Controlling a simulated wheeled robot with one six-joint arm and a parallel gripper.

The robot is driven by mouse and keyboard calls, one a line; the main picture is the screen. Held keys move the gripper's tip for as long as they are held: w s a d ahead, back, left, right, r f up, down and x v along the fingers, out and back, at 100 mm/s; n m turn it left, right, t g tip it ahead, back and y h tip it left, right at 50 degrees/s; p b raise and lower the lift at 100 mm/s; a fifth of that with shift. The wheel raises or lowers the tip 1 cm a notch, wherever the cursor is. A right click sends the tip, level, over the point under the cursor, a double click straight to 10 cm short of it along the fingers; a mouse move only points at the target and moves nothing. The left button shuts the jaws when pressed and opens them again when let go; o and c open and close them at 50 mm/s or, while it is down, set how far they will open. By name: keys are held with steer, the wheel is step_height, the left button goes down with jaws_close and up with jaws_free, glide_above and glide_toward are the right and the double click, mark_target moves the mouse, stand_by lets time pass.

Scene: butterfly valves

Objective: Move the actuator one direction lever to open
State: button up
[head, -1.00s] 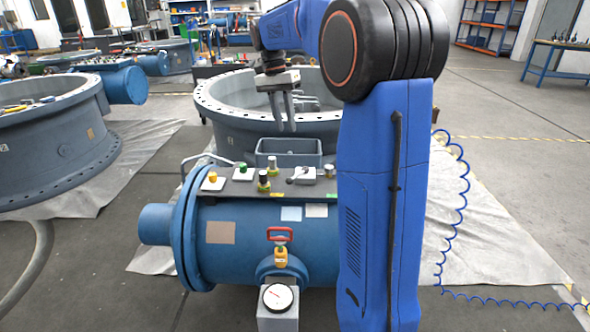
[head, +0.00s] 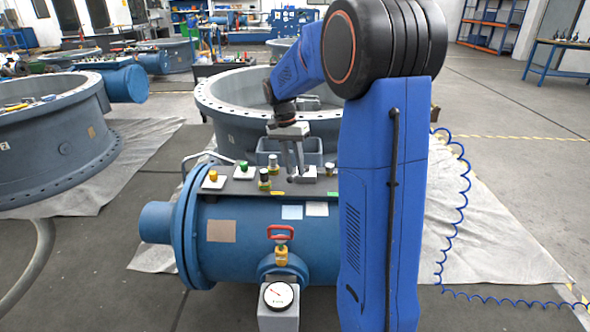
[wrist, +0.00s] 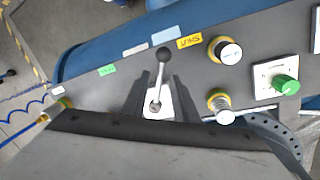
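The actuator is a blue horizontal cylinder (head: 255,215) with a dark control panel (head: 240,187) on top. The direction lever (wrist: 159,75) has a metal shaft and black ball knob on a white plate, which partly shows in the head view (head: 308,178). In the wrist view the lever points up the picture, leaning slightly right. My gripper (wrist: 162,82) is open, with one dark finger on each side of the lever and visible gaps. In the head view my gripper (head: 295,174) points down at the lever plate and hides most of the lever.
A green knob (wrist: 286,86) and capped fittings (wrist: 225,50) (wrist: 220,104) sit beside the lever on the panel. A yellow knob (head: 213,176) is at its left end. A grey bin (head: 268,147) stands behind. A red-handled valve (head: 281,234) and gauge (head: 278,295) are in front.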

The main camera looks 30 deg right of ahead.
steer(key=shift+s+f, duration=0.1)
steer(key=shift+f, duration=0.45)
jaws_close()
stand_by(1.1)
